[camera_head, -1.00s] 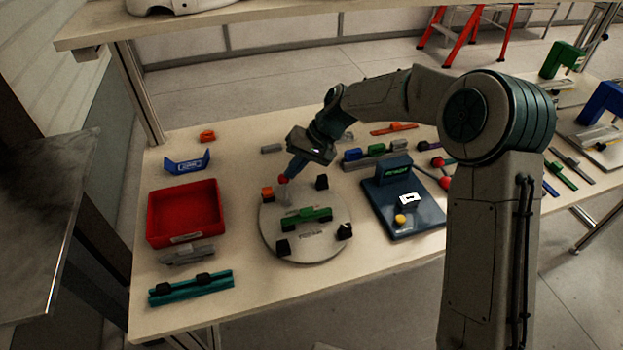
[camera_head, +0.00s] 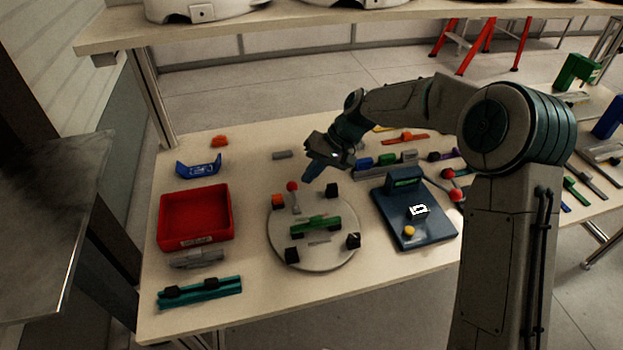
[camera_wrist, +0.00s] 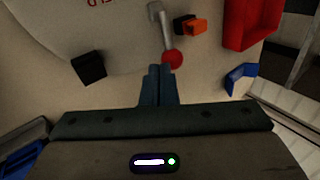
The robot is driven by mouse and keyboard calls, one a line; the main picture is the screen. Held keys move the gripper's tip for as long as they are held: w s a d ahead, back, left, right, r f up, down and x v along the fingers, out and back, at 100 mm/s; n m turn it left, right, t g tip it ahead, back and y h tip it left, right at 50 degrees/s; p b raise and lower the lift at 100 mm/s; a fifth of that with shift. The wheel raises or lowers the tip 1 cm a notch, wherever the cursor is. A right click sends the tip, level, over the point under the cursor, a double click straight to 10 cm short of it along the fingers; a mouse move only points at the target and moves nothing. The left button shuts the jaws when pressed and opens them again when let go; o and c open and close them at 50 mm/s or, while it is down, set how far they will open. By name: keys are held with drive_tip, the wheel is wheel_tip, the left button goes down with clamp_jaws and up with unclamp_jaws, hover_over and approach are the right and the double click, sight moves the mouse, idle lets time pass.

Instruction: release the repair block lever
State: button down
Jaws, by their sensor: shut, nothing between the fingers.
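The round grey repair block (camera_head: 330,254) lies on the table, with several black blocks and one orange block (camera_head: 278,200) around its edge. A green part (camera_head: 316,223) sits across its middle. The lever stands at its far edge, a grey rod (camera_head: 296,206) topped by a red ball knob (camera_head: 292,186). The knob (camera_wrist: 173,58) also shows in the wrist view, just beyond my fingertips. My gripper (camera_head: 309,178) is shut and empty, above and to the right of the knob in the head view, apart from it. In the wrist view my gripper (camera_wrist: 158,70) points at the knob.
A red bin (camera_head: 196,216) and a blue bracket (camera_head: 198,166) are on the left. A teal rail (camera_head: 200,292) is at the front left. A dark blue station (camera_head: 412,222) stands right of the disc.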

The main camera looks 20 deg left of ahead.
drive_tip(key=d+v, duration=0.1)
drive_tip(key=v, duration=1)
drive_tip(key=shift+s+d, duration=0.15)
drive_tip(key=s+d+r+m+t+h+p, duration=0.1)
drive_tip(key=s+d+r+m+t+h, duration=0.1)
drive_tip(key=s+d, duration=0.9)
drive_tip(key=s+d+r+m+t+h+p, duration=0.2)
drive_tip(key=s+d, duration=1)
drive_tip(key=d, duration=0.6)
drive_tip(key=shift+s+m+t+h, duration=0.2)
drive_tip(key=shift+m+t+h, duration=0.7)
drive_tip(key=shift+m+t, duration=0.1)
drive_tip(key=shift+d+r, duration=0.1)
drive_tip(key=shift+d, duration=0.05)
